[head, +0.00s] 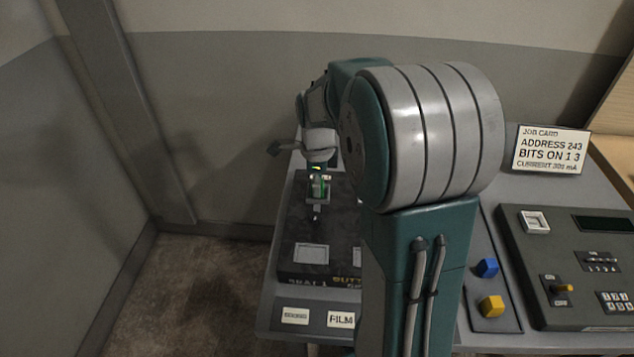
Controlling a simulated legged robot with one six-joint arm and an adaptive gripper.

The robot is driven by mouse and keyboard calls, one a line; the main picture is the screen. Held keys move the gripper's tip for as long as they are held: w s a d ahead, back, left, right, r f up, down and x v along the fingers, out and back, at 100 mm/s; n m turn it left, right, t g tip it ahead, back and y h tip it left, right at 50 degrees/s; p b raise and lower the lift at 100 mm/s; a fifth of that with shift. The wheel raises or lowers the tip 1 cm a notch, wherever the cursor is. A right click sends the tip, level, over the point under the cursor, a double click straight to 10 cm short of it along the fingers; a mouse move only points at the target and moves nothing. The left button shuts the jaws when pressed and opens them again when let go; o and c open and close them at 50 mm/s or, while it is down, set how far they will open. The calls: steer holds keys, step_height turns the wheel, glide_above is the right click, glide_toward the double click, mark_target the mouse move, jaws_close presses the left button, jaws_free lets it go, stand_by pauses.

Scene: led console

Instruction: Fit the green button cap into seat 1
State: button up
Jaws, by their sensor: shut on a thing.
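My gripper (318,197) points down over the rear part of a dark button panel (290,225) at the table's left. It is shut on the green button cap (326,188), of which only a thin green strip shows between the fingers. Whether the cap touches the panel cannot be told. Seat 1 (311,252), a pale square above a label reading SEAT 1, lies nearer the camera than the gripper and looks empty. A second pale square (356,254) beside it is partly hidden by my arm.
A blue cap (487,268) and a yellow cap (491,306) sit on a tray at right. Beyond is a console (540,275) with switches and keypad. A job card (551,148) stands behind it. Small labels (341,319) lie on the front edge. My arm hides the middle.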

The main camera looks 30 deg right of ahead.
steer(key=o, duration=1.1)
step_height(320, 180, up, 12)
steer(key=shift+f, duration=0.1)
steer(key=shift+a, duration=0.1)
